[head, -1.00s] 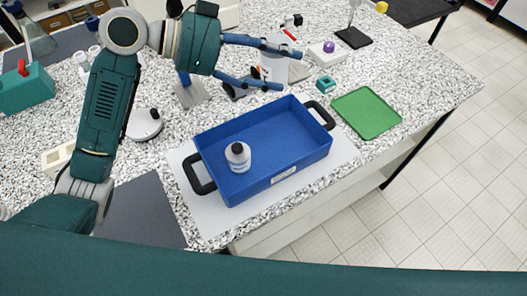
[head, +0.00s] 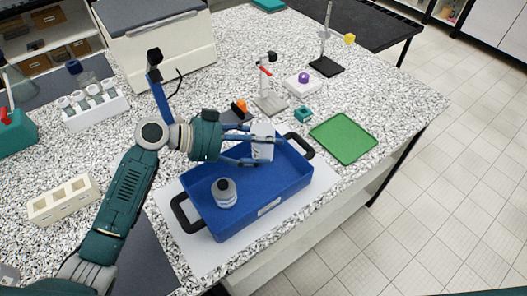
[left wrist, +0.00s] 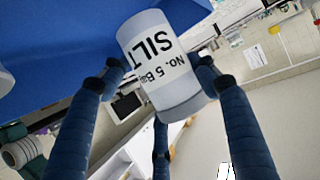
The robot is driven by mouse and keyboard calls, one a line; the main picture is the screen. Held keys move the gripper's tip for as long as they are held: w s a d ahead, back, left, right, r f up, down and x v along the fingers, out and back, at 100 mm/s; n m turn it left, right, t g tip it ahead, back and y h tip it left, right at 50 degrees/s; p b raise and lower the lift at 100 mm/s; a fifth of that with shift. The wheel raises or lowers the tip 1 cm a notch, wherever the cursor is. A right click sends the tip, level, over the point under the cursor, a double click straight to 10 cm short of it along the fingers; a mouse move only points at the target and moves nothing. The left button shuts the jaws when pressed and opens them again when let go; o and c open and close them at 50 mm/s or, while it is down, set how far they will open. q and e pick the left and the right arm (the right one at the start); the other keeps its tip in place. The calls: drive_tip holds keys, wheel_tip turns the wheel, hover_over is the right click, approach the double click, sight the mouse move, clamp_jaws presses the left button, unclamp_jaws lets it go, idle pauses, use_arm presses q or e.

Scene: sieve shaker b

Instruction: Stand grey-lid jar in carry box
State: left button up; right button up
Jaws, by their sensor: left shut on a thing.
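My left gripper (head: 258,150) is shut on a white jar (head: 263,138) labelled "SILT", with a pale grey lid end. In the head view it holds this jar upright over the back right part of the blue carry box (head: 262,205). Whether the jar's base touches the box floor is hidden by the fingers. In the left wrist view the jar (left wrist: 155,60) sits between the fingers, its label upside down. A second white jar (head: 224,196) with a dark lid stands in the box's front left part. My right gripper is not in view.
The box has black end handles (head: 186,213) and sits on a pale mat (head: 205,258). A green tray (head: 344,138) lies to its right. A white rack (head: 65,200) stands left.

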sight(254, 155)
use_arm(q)
wheel_tip(254, 155, down, 4)
drive_tip(key=shift+r+p, duration=0.2)
drive_tip(key=shift+p, duration=0.2)
drive_tip(key=shift+f, duration=0.25)
drive_tip(key=shift+f, duration=0.2)
drive_tip(key=o, duration=0.9)
drive_tip(key=shift+o, duration=0.2)
drive_tip(key=shift+r, duration=0.1)
